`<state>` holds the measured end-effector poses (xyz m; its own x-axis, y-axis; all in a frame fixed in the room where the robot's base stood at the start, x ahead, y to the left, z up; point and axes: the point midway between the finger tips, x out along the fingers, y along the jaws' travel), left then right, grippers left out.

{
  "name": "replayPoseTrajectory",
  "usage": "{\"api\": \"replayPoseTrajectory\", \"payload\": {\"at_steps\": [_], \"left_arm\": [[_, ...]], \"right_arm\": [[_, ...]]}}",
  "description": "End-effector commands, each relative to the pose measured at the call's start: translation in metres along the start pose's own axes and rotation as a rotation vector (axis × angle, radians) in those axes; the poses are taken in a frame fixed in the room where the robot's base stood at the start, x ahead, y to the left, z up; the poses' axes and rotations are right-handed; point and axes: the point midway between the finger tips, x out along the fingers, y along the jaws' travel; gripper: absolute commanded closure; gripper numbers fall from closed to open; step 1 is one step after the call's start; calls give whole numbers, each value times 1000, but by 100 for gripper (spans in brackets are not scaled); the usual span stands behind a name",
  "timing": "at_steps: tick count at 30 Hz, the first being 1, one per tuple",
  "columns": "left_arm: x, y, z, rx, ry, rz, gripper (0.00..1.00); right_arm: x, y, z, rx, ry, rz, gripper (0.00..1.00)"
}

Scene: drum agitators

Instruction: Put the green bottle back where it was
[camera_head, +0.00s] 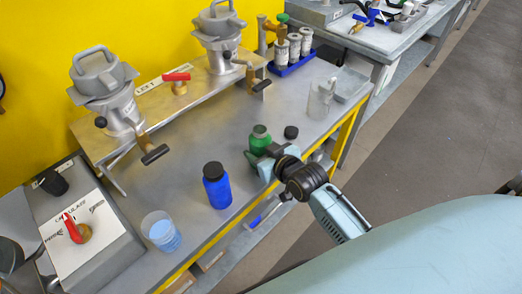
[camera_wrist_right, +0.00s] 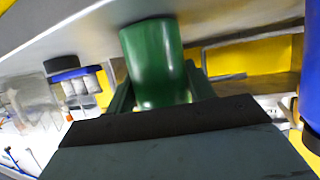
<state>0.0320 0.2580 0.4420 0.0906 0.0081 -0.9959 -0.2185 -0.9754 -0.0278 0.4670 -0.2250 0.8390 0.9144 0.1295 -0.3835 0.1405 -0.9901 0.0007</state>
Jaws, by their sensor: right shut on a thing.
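The green bottle (camera_head: 260,138) stands upright on or just above the grey bench near its front edge, in the head view. My right gripper (camera_head: 257,156) is shut around its lower body from the front right. In the right wrist view the green bottle (camera_wrist_right: 155,62) sits between the two fingers (camera_wrist_right: 158,85). I cannot tell if its base touches the bench. A black cap (camera_head: 291,132) lies on the bench just right of the bottle. My left gripper does not show.
A blue bottle (camera_head: 217,187) with a dark cap stands left of the gripper. A beaker of blue liquid (camera_head: 161,232) is at the front left. A clear jug (camera_head: 320,100) stands at the right. A blue tray (camera_head: 291,66) with several white-labelled vials is at the back.

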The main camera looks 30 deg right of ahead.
Motion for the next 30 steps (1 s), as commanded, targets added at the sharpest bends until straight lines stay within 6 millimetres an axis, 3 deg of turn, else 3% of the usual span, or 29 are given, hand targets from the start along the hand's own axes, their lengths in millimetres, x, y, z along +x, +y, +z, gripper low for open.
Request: {"api": "replayPoseTrajectory", "payload": {"at_steps": [5, 6, 10, 21, 26, 30], "left_arm": [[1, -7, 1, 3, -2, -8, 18], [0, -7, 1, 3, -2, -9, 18], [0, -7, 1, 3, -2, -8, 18], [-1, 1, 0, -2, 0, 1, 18], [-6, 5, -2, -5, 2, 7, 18], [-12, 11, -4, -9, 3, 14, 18]], "right_arm": [[1, 0, 2, 0, 2, 0, 77], [1, 0, 2, 0, 0, 0, 42], [1, 0, 2, 0, 0, 0, 25], [-2, 0, -1, 0, -1, 0, 25], [-25, 0, -1, -1, -3, 0, 25], [-56, 0, -1, 0, -3, 1, 25]]}}
